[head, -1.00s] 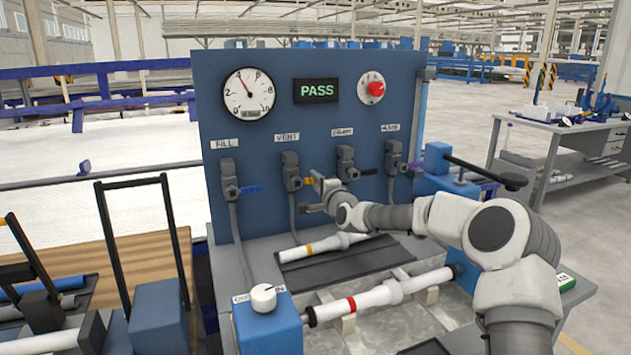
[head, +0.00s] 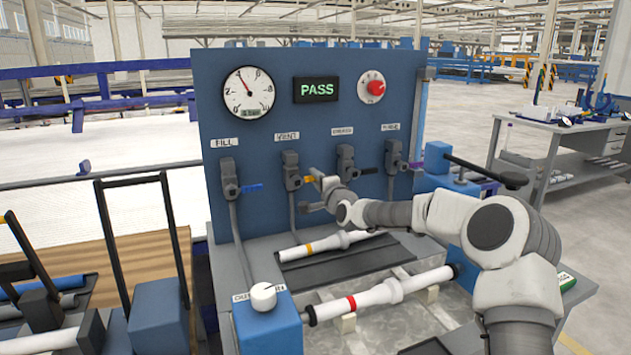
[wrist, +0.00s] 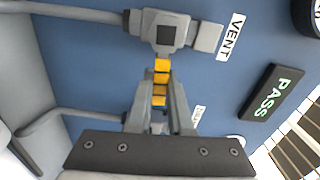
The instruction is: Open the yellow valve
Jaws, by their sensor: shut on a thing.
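The yellow valve handle (wrist: 162,68) sticks out from the grey VENT valve body (wrist: 165,32) on the blue panel. In the head view the valve body (head: 292,172) is second from the left, with its yellow lever (head: 312,179) pointing right. My gripper (wrist: 160,93) is shut on the yellow handle, with a finger on each side of it. In the head view my gripper (head: 322,186) is at the lever's right end and partly hides it.
The blue-handled FILL valve (head: 230,178) is to the left, and a black-handled valve (head: 347,164) is close to the right. A PASS display (head: 316,90) and gauge (head: 248,93) are above. White pipes (head: 385,291) lie on the bench below.

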